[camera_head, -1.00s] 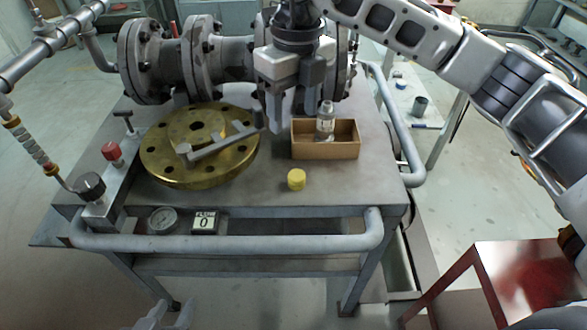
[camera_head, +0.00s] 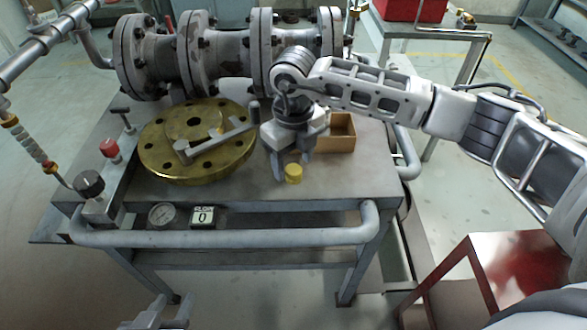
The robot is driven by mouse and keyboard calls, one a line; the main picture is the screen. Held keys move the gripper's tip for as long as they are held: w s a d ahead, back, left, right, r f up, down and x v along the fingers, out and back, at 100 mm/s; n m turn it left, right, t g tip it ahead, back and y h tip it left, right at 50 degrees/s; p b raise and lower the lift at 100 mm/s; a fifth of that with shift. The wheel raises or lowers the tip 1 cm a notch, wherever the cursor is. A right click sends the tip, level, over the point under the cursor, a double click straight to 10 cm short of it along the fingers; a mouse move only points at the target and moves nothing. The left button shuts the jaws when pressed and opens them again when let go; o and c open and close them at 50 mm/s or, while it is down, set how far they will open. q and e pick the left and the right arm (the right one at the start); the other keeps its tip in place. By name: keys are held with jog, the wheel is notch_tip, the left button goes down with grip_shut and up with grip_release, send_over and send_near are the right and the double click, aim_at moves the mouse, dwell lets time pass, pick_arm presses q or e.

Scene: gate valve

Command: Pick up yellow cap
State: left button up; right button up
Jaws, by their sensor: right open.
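The yellow cap (camera_head: 293,174) sits on the grey table top, in front of the open wooden box (camera_head: 338,136). My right gripper (camera_head: 291,168) is open and points down just above and behind the cap, one finger at each side of it. I cannot tell whether the fingers touch the cap. The gripper hides the left part of the box, and the bottle is not visible. My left gripper (camera_head: 170,312) shows partly at the bottom edge, low in front of the table, with its fingers apart and empty.
A brass flange (camera_head: 165,155) with a grey wrench (camera_head: 205,142) lies left of my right gripper. Large grey pipe flanges (camera_head: 262,50) stand behind. A gauge (camera_head: 161,215), a flow display (camera_head: 203,215) and a rail (camera_head: 230,238) line the front. The table right of the cap is clear.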

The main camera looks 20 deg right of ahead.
jog(key=shift+f, duration=0.8)
jog(key=c, duration=1)
